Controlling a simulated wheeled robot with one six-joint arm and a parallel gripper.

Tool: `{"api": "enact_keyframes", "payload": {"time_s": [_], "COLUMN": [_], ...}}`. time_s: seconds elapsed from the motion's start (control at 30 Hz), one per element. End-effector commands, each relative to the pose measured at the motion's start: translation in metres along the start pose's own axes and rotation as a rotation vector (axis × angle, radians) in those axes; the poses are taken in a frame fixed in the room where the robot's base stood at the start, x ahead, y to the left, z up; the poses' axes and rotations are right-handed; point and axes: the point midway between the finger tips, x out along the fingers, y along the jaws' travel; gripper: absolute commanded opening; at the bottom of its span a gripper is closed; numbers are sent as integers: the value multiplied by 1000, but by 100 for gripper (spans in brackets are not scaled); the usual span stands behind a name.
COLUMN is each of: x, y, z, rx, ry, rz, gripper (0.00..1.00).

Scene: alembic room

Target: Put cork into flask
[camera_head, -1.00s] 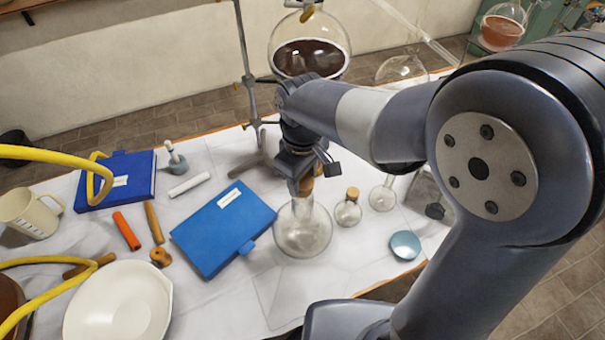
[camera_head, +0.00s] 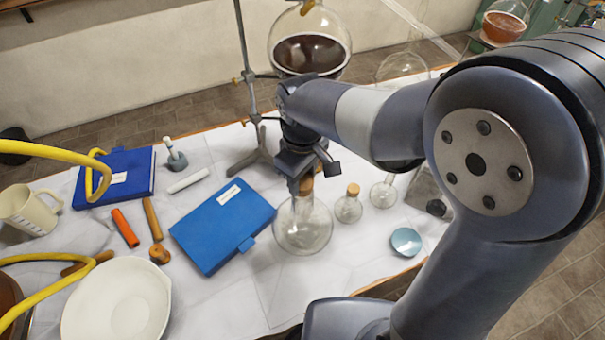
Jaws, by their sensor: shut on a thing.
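My gripper (camera_head: 304,183) points down over the mouth of a large round clear glass flask (camera_head: 303,232), right of the blue book. It is shut on a brown cork (camera_head: 306,186), partly hidden by the jaws. The cork is at the flask's neck; I cannot tell whether it is inside the neck or just above or in front of it. The flask stands upright on the white-covered table and looks empty.
A small flask with its own cork (camera_head: 349,206) and another small flask (camera_head: 383,193) stand close on the right. A blue dish (camera_head: 406,241), blue book (camera_head: 222,226), stand (camera_head: 248,90) and white bowl (camera_head: 117,301) are around. Bare cloth lies in front.

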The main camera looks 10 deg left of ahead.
Motion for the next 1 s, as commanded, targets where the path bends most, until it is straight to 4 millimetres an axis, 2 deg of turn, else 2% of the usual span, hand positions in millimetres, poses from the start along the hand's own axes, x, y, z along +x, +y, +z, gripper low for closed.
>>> {"api": "enact_keyframes", "payload": {"time_s": [1.0], "x": [7], "y": [0], "z": [0], "rx": [0], "ry": [-1], "rz": [0], "gripper": [26]}}
